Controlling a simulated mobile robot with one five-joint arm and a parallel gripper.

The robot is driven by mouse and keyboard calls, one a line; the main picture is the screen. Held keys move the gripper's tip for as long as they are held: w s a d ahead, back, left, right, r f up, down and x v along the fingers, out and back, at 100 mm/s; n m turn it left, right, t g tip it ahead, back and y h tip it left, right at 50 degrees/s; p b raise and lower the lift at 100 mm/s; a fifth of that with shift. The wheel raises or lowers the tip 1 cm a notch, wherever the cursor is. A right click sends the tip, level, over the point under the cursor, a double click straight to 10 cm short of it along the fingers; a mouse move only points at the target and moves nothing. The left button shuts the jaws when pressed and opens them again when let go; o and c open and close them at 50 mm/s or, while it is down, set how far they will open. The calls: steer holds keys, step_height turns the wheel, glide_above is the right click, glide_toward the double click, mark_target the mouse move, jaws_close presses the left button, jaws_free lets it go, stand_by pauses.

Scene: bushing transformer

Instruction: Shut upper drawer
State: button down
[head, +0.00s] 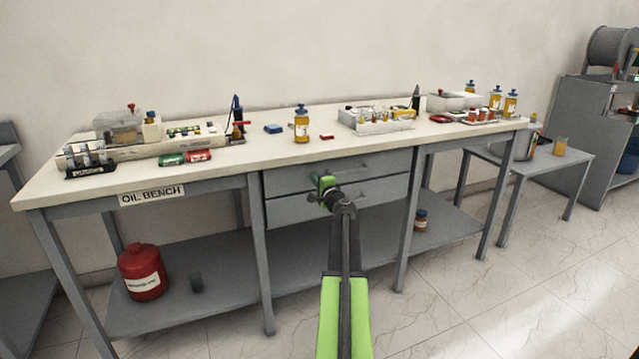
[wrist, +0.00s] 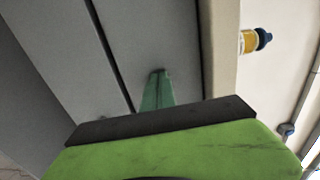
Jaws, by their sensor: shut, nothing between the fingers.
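The upper drawer (head: 388,163) is a grey front under the bench top, with a bar handle (head: 350,169). Its front looks about level with the lower drawer (head: 385,193); I cannot tell if a small gap remains behind it. My gripper (head: 323,184) is in front of the drawers, near the left part of the upper front, and hides some of it. In the wrist view, my gripper's green fingers (wrist: 158,88) are together and empty, pointing at the upper drawer's front (wrist: 150,35). Whether they touch it is unclear. A dark seam separates it from the lower drawer (wrist: 60,50).
The oil bench top (head: 240,165) overhangs the drawers and holds bottles, trays and tools. An amber bottle (head: 301,125) stands above the drawers. A red can (head: 142,272) sits on the lower shelf (head: 230,295). The floor (head: 480,300) at right is clear.

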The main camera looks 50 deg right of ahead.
steer(key=shift+w+d+r, duration=0.1)
steer(key=shift+w+r, duration=0.05)
steer(key=shift+w, duration=0.1)
steer(key=v, duration=1.4)
steer(key=shift+s, duration=0.3)
